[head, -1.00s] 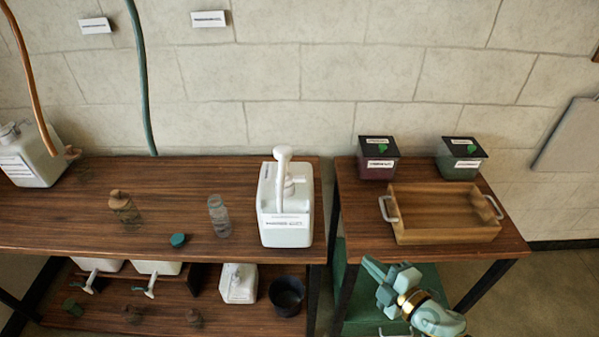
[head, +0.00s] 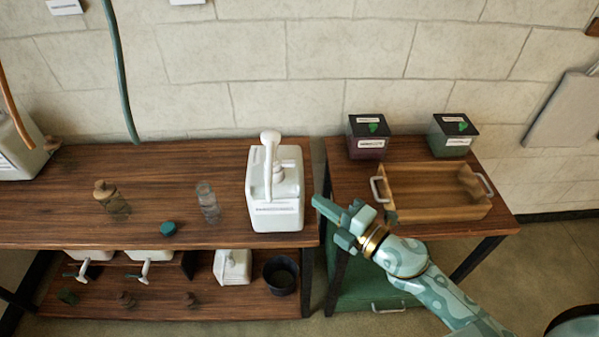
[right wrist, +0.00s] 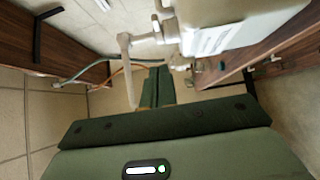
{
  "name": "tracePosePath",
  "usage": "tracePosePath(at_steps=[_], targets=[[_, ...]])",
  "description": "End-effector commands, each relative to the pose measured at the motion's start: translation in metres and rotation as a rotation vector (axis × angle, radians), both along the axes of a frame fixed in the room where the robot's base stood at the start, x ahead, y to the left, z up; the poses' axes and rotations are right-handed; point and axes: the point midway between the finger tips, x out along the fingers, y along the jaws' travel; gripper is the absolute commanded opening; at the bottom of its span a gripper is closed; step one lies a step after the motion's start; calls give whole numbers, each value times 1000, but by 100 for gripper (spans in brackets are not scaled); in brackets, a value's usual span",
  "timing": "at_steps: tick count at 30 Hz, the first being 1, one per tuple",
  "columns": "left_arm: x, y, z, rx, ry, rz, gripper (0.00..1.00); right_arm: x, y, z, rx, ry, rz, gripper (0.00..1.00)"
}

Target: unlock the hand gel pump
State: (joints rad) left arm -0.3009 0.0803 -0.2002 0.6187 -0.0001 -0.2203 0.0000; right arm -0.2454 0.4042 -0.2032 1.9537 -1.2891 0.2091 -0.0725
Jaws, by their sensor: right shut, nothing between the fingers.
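The white hand gel pump bucket (head: 275,212) stands upright near the right end of the long wooden table. Its white pump head (head: 270,140) rises from the top, with the spout facing the front. My right gripper (head: 320,204) is shut and empty, just right of the bucket and apart from it, above the gap between the tables. In the right wrist view, the shut green fingers (right wrist: 157,88) point toward the area beside the white pump (right wrist: 130,42), and the bucket (right wrist: 240,20) fills the upper right. My left gripper is not in view.
A wooden tray (head: 425,215) and two dark lidded boxes (head: 368,145) (head: 449,143) stand on the right table. A clear bottle (head: 207,204), a brownish bottle (head: 112,198) and a teal cap (head: 168,229) are left of the bucket. A lower shelf holds smaller containers.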

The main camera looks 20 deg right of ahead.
Motion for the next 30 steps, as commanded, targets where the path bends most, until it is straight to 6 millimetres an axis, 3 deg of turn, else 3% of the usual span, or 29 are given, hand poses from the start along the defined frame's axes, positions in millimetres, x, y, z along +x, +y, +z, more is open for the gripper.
tracePosePath(at_steps=[9,15,30], targets=[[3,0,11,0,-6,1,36,61,33,2,1,-2,0,0],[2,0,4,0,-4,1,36,87,25,-1,1,0,0,0],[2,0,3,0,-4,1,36,97,21,0,2,1,0,0]])
